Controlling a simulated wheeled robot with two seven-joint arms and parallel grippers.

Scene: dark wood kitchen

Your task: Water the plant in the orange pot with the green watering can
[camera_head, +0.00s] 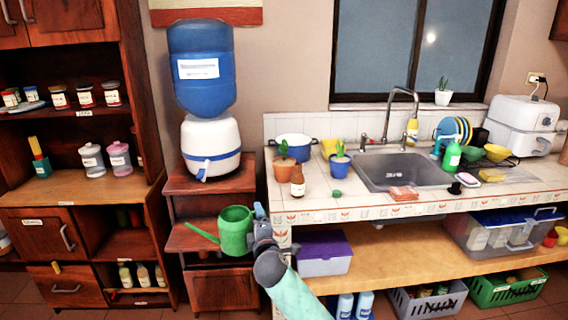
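The green watering can (235,231) is in front of the small wooden cabinet, with its spout pointing left. My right gripper (259,214) is at the can's right side and appears shut on it; the fingers are small and partly hidden. The orange pot (284,168) with a small green plant stands on the tiled counter near its left end, above and to the right of the can. My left gripper is not in view.
A blue pot (340,167) with a plant and a blue cooking pot (294,146) are close by. The counter edge (350,214) lies near my arm. A water dispenser (210,147) stands left.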

